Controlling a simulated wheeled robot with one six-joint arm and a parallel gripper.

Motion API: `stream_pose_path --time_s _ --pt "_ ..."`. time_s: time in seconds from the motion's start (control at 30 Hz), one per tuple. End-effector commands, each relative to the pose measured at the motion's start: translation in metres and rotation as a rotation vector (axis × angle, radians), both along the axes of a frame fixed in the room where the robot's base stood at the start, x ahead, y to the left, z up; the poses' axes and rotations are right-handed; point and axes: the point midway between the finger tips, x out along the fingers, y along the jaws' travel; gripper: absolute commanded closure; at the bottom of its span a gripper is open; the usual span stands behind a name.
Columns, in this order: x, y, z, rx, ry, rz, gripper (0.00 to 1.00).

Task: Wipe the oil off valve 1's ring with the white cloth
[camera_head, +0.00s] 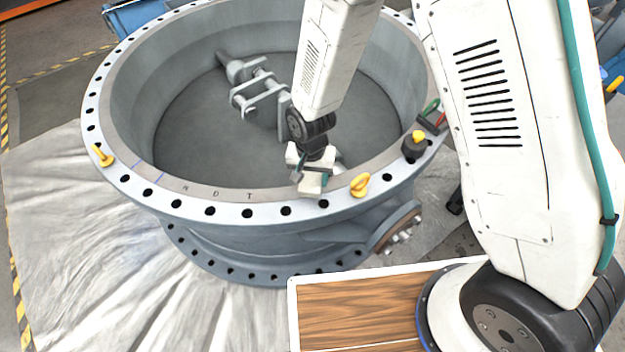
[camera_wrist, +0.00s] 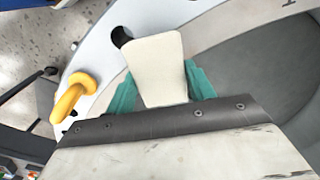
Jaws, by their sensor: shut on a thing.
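A large grey butterfly valve with a pale, bolt-holed ring (camera_head: 228,209) fills the left and middle of the head view. No number shows on it, and no clear oil patch can be made out. My gripper (camera_head: 311,178) is over the near right part of the ring, left of a yellow eyebolt (camera_head: 359,186). In the wrist view its teal fingers (camera_wrist: 160,88) are shut on the white cloth (camera_wrist: 157,66). The cloth hangs over the ring (camera_wrist: 106,52) beside a bolt hole. Whether it touches the ring cannot be told.
Another yellow eyebolt (camera_head: 103,156) stands on the ring's left. A black, yellow-topped object (camera_head: 415,146) and small coloured tools (camera_head: 431,114) sit on its right. A wood-topped surface (camera_head: 358,308) is at the front. Linkage (camera_head: 257,92) stands inside the bore. Plastic sheeting (camera_head: 70,235) surrounds the valve.

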Motion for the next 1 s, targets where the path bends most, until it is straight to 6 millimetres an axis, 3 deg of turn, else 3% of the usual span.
stream_pose_path --time_s 0.6,1.0 --pt "0.002 -0.006 0.055 0.001 -0.001 -0.009 0.75" --pt "0.002 -0.007 0.06 0.0 0.0 -0.01 0.75"
